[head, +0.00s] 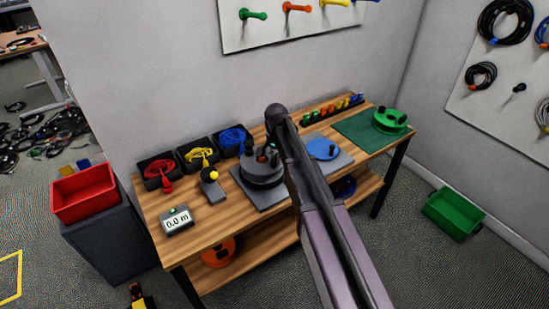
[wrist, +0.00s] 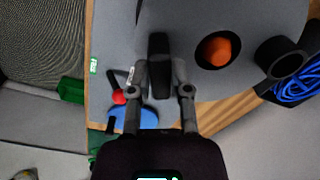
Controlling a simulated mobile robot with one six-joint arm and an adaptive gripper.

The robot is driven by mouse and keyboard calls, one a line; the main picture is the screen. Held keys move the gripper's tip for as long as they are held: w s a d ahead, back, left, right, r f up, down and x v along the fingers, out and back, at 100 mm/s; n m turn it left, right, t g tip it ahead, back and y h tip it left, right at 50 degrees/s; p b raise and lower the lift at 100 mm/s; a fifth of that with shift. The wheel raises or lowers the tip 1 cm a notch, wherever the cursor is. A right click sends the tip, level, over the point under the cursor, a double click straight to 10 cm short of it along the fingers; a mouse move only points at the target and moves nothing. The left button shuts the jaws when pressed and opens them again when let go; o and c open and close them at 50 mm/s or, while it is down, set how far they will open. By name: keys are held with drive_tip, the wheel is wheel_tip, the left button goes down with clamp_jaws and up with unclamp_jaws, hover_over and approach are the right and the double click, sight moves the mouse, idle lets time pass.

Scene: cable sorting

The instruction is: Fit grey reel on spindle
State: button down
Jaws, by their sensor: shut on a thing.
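The grey reel (head: 262,175) is a thick dark disc above or on a grey base plate (head: 246,191) at the middle of the bench. In the wrist view the reel's grey face (wrist: 190,20) fills the upper part. Its round hole shows the orange tip of the spindle (wrist: 220,51) inside. My gripper (wrist: 160,72) is over the reel, beside the hole, with its fingers closed on a dark upright grip of the reel. I cannot tell whether the reel rests fully down, as its underside is hidden.
A blue disc (head: 322,149) lies right of my arm. A green reel (head: 389,121) sits on a green mat (head: 358,125). Black bins with red (head: 158,168), yellow and blue cables (head: 233,138) line the back. A length display (head: 177,222) stands front left.

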drive_tip(key=shift+f, duration=0.4)
drive_tip(key=shift+c, duration=2.4)
unclamp_jaws()
drive_tip(key=shift+r, duration=0.1)
